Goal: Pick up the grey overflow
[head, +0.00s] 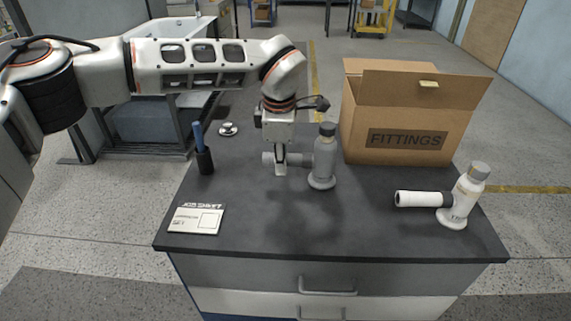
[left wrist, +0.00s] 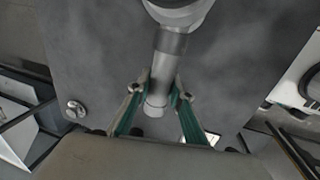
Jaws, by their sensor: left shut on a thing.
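The grey overflow (head: 325,160) stands upright on the dark worktop, left of the cardboard box, with its side pipe pointing left. My left gripper (head: 280,172) comes down from above around that side pipe. In the left wrist view, the grey overflow (left wrist: 170,45) runs from the top edge down between the fingers. My left gripper (left wrist: 158,98) has its fingers on either side of the pipe's end and is shut on it. The overflow's base seems to rest on the worktop; I cannot tell if it is lifted. My right gripper is not in view.
A white overflow (head: 460,200) stands at the right. An open cardboard box (head: 400,115) marked FITTINGS stands at the back right. A black holder (head: 204,160) with a blue item, a small metal part (head: 228,130) and a job sheet (head: 196,219) lie left. The front middle is clear.

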